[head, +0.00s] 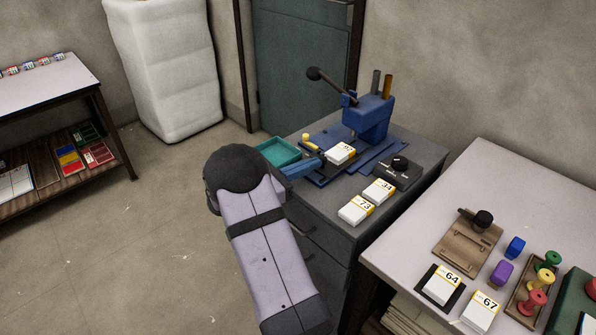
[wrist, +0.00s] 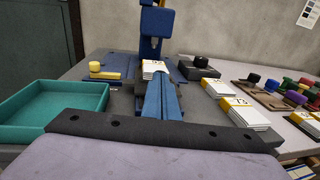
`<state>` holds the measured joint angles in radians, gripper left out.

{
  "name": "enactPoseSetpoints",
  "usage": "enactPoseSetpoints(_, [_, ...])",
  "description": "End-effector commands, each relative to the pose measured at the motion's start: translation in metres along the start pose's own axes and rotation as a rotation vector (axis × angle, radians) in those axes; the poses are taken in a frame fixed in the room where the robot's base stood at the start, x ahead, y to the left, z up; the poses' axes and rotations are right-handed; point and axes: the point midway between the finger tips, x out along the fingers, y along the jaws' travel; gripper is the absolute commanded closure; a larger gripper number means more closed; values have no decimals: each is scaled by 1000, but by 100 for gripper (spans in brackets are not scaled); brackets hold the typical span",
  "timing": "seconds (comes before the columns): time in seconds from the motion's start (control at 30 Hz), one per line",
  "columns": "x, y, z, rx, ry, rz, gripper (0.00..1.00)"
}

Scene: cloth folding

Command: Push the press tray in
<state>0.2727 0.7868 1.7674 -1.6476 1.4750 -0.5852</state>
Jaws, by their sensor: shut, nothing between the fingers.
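The blue press (head: 370,120) stands at the back of the grey cabinet, its dark-knobbed lever raised to the left. In front of it is a low blue tray plate (head: 318,180) with a white-and-yellow card stack (head: 341,153) by it; I cannot tell the tray's exact outline. In the wrist view the fingertips (wrist: 158,68) overlap the stack (wrist: 152,68); contact is unclear.
A teal bin (head: 278,152) is left of my fingers. A dark dial box (head: 400,170) and two card stacks, one marked 73 (head: 356,209), stand to the right on the cabinet. A table (head: 470,225) with stamps and more stacks is farther right.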

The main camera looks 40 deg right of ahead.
Motion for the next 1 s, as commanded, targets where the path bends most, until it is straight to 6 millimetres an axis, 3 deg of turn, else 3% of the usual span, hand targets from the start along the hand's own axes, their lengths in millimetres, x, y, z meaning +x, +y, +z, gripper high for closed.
enactPoseSetpoints(0.1, [32, 3, 1, 1, 1, -6, 100])
enactPoseSetpoints(0.3, [58, 8, 2, 0, 1, -2, 100])
enactPoseSetpoints(0.77, [59, 9, 5, 3, -4, 0, 100])
enactPoseSetpoints(1.0, [35, 10, 5, 1, -3, 3, 100])
